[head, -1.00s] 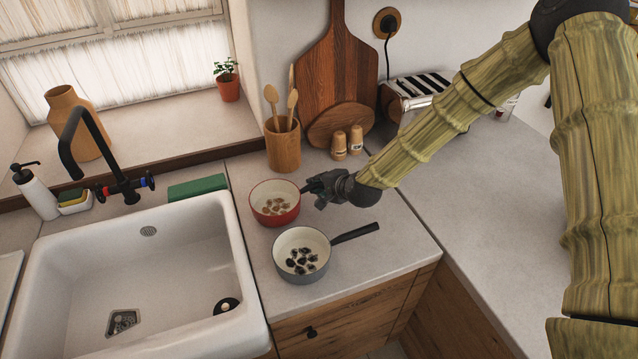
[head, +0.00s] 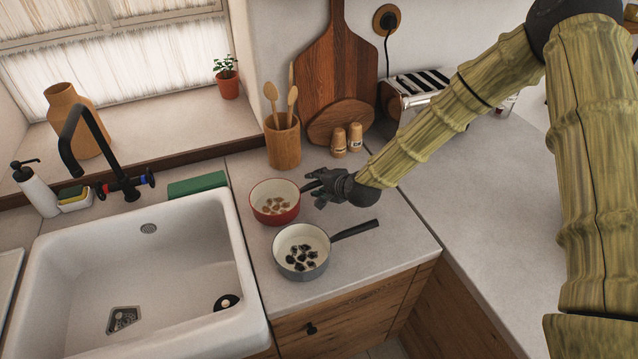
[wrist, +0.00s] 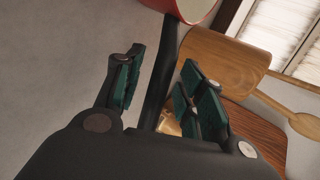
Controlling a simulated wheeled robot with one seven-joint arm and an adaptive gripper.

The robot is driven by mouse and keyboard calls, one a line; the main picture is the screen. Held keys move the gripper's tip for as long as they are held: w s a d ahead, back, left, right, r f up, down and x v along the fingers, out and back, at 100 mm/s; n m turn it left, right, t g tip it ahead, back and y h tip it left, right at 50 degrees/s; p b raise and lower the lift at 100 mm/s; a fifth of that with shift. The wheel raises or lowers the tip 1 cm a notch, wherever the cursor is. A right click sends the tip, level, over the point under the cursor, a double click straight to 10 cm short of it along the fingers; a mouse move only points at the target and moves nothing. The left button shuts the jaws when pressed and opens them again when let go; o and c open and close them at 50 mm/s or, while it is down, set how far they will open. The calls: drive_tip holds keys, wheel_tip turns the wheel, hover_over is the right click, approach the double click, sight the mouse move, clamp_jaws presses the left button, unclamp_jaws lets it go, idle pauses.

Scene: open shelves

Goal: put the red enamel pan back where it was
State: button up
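The red enamel pan (head: 293,214) stands upright on the counter right of the sink, with a pale inside and several brown pieces in it. In the wrist view, part of its red side (wrist: 175,6) shows at the top. Its dark handle (wrist: 164,75) runs down between my fingers. My gripper (head: 314,191) is at the handle, just right of the pan. In the wrist view, my gripper (wrist: 160,88) is open, its green-padded fingers spread on both sides of the handle with visible gaps. The handle's far end is hidden by my gripper.
A grey pan (head: 312,272) with several dark pieces stands just in front, its handle pointing right. A wooden utensil pot (head: 283,146), two shakers (head: 347,140) and cutting boards stand behind. The sink (head: 243,285) is left. The counter on the right (head: 470,200) is clear.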

drive_tip(key=shift+r, duration=0.15)
drive_tip(key=b+v, duration=0.4)
drive_tip(key=v, duration=0.8)
idle(0.4)
